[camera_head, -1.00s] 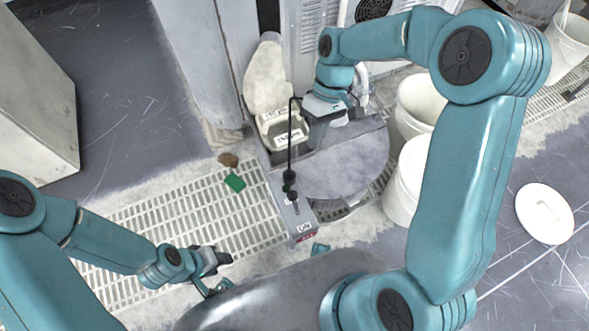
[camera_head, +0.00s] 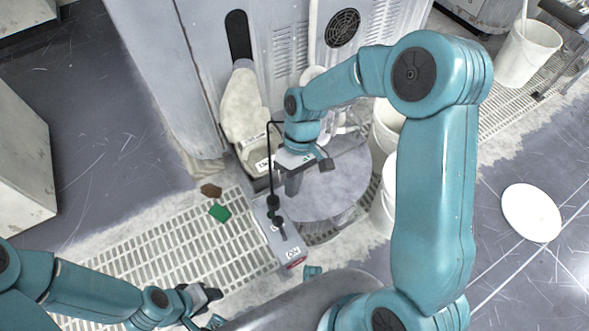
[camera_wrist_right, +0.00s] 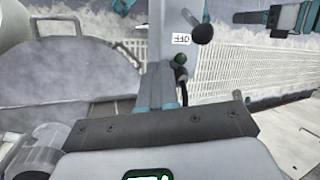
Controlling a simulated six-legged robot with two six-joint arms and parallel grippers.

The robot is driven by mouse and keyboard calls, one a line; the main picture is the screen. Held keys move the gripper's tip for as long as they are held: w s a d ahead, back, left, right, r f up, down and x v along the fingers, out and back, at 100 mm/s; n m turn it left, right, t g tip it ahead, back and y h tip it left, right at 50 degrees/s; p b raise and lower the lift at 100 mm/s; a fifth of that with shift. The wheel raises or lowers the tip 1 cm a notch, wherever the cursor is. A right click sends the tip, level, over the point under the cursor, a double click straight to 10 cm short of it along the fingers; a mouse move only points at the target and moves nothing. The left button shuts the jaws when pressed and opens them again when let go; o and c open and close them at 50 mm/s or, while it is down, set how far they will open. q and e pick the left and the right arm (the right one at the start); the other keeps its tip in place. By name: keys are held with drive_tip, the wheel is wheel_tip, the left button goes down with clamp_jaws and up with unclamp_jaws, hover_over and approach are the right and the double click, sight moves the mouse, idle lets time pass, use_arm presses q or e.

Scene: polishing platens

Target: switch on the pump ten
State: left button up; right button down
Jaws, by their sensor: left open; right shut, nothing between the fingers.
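A narrow grey panel (camera_head: 272,236) beside the round platen carries a small white label (camera_head: 295,254), whose text I cannot read for sure. A black-knobbed lever (camera_head: 273,203) and a second dark switch (camera_head: 280,228) stand on it. In the right wrist view, a black knob (camera_wrist_right: 202,33), a label (camera_wrist_right: 181,39) that seems to end in 10 and a green round part (camera_wrist_right: 179,60) show beyond my fingers. My right gripper (camera_head: 293,187) is shut and empty, over the platen's edge near the lever, apparently apart from it. My left gripper (camera_head: 212,306) is open and empty, low at left.
The grey platen (camera_head: 325,190) lies right of the panel, with white buckets (camera_head: 388,125) beyond. A thin black bent rod (camera_head: 269,155) rises close to my right gripper. A green piece (camera_head: 219,212) and a brown piece (camera_head: 210,190) lie near the floor grating (camera_head: 165,250). A grey cabinet stands behind.

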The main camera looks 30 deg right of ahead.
sight(281, 228)
use_arm(q)
drive_tip(key=shift+f, duration=0.4)
use_arm(e)
drive_tip(key=shift+s+a+f, duration=0.2)
drive_tip(key=shift+s+a, duration=0.25)
drive_tip(key=shift+a, duration=0.15)
drive_tip(key=shift+s+a+f, duration=0.25)
drive_tip(key=shift+s+a, duration=0.2)
drive_tip(key=shift+a, duration=0.2)
drive_tip(key=shift+s+a+f, duration=0.2)
drive_tip(key=shift+s+a, duration=0.25)
drive_tip(key=shift+a, duration=0.15)
use_arm(q)
drive_tip(key=shift+s, duration=0.1)
